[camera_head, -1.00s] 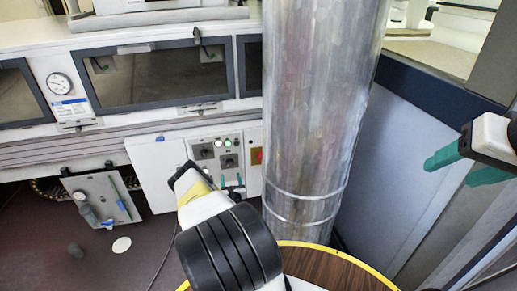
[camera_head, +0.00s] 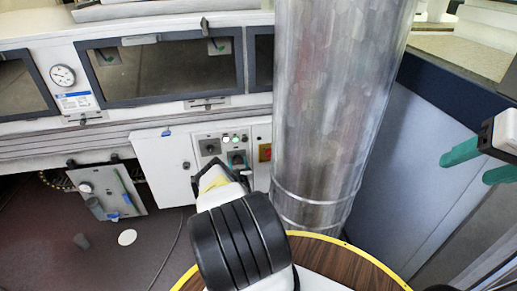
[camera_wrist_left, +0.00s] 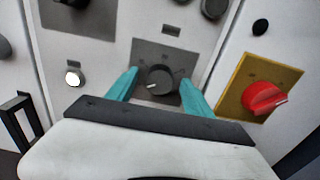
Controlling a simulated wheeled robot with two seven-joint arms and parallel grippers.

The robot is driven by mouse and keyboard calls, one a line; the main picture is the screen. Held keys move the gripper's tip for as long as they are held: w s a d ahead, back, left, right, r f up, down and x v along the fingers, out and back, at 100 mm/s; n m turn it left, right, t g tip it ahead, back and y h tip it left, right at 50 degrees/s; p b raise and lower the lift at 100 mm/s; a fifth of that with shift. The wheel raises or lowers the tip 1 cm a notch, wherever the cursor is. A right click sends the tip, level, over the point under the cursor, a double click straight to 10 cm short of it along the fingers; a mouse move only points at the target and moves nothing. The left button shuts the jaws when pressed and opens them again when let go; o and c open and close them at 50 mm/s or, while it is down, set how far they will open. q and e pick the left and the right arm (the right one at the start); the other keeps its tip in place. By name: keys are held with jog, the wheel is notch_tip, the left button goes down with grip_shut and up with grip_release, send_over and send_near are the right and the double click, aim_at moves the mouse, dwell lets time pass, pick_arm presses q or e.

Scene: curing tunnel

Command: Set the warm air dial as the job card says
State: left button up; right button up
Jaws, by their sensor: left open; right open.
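A dark round dial (camera_wrist_left: 160,80) with a pale pointer mark sits on a grey plate in the left wrist view. Its pointer is toward the lower left; the plate's markings are too small to read. My left gripper (camera_wrist_left: 160,92) is open, with one teal finger on each side of the dial; contact cannot be told. In the head view my left gripper (camera_head: 238,165) is at the white control panel (camera_head: 165,165), partly covering this dial. My right gripper (camera_head: 474,160) is open and empty at the right. A small blue and white card (camera_head: 74,101) hangs under the gauge, unreadable.
A red knob on a yellow plate (camera_wrist_left: 265,97) is right of the dial. Another dial (camera_head: 209,147) is up and left on the panel. A large metal duct (camera_head: 335,110) stands right of the panel. A wood-topped round table (camera_head: 335,262) is in front.

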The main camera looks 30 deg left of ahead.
pick_arm(q)
jog(key=shift+w+a, duration=0.25)
jog(key=shift+w, duration=0.1)
jog(key=c, duration=0.3)
jog(key=shift+s, duration=0.15)
jog(key=c, duration=0.4)
jog(key=shift+s+d, duration=0.35)
jog(key=shift+d, duration=0.1)
grip_shut()
jog(key=shift+s+d+f, duration=0.15)
jog(key=shift+s+f, duration=0.05)
jog(key=shift+f+m, duration=0.1)
jog(key=shift+m, duration=0.3)
